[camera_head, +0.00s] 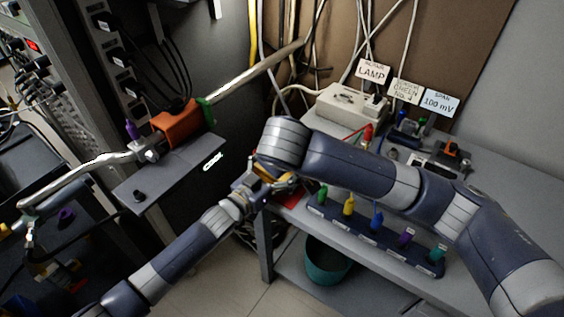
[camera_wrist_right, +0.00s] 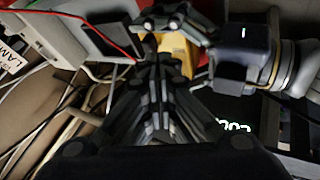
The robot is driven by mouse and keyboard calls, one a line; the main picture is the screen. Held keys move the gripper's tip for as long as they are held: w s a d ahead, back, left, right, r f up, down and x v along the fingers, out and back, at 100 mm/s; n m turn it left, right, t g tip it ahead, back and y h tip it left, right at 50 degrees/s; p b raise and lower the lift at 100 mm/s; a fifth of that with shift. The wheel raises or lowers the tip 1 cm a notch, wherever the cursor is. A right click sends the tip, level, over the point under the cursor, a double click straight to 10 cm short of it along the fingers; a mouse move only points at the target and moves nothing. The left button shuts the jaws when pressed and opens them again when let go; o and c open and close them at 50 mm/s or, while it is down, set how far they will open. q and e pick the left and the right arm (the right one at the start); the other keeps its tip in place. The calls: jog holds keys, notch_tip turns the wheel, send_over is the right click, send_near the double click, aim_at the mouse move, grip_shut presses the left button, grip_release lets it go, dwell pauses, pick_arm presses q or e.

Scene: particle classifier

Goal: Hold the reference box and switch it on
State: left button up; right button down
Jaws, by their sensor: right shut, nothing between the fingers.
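A small yellow box, which looks like the reference box, shows at the table's near left corner in the head view (camera_head: 270,171), mostly hidden by my arms. It also shows in the right wrist view (camera_wrist_right: 176,55). My left gripper (camera_head: 268,186) reaches it from the lower left, and its dark fingers lie around the box, seemingly gripping it. My right gripper (camera_wrist_right: 154,66) is shut and empty, its fingertips close to the yellow box; whether they touch cannot be told. In the head view my right arm hides these fingers. The box's switch cannot be made out.
On the table stand a beige device (camera_head: 345,103) below a LAMP sign (camera_head: 373,70) and a rack (camera_head: 375,237) with several coloured plugs. A red thing (camera_head: 289,196) lies by the left gripper. A teal bin (camera_head: 327,262) stands below. A grey box with a display (camera_head: 172,176) is at left.

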jog(key=v, duration=0.5)
jog(key=shift+s, duration=0.1)
pick_arm(q)
jog(key=o, duration=1.5)
jog(key=shift+c, duration=0.2)
